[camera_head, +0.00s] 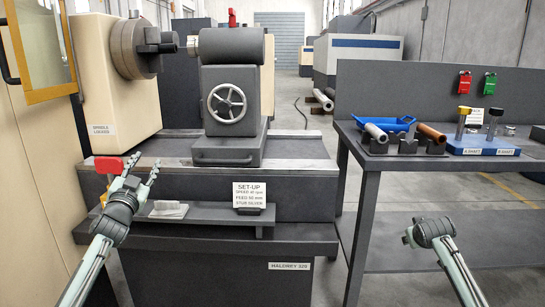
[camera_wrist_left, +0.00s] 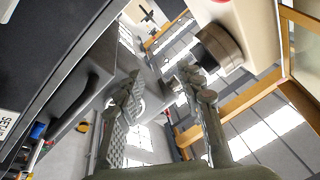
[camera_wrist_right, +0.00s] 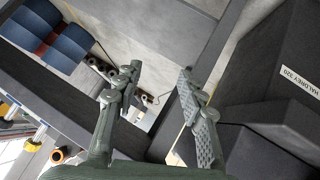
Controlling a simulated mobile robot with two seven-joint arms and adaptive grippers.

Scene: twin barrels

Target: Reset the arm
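My left gripper (camera_head: 139,172) is raised in front of the lathe's left side, near a red block-shaped part (camera_head: 108,165). Its two fingers are spread with nothing between them, as the left wrist view (camera_wrist_left: 160,88) also shows. My right gripper (camera_head: 428,232) is low at the right, in front of the workbench; its fingers barely show in the head view. In the right wrist view (camera_wrist_right: 160,80) its fingers stand apart and the gap is empty.
The lathe has a grey chuck (camera_head: 135,48), a tailstock with handwheel (camera_head: 227,103) and a set-up sign (camera_head: 250,194). The bench (camera_head: 350,135) at right carries a blue tray (camera_head: 385,124), a silver bar (camera_head: 376,133), a copper bar (camera_head: 431,133) and a blue shaft stand (camera_head: 484,145). Floor shows between lathe and bench.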

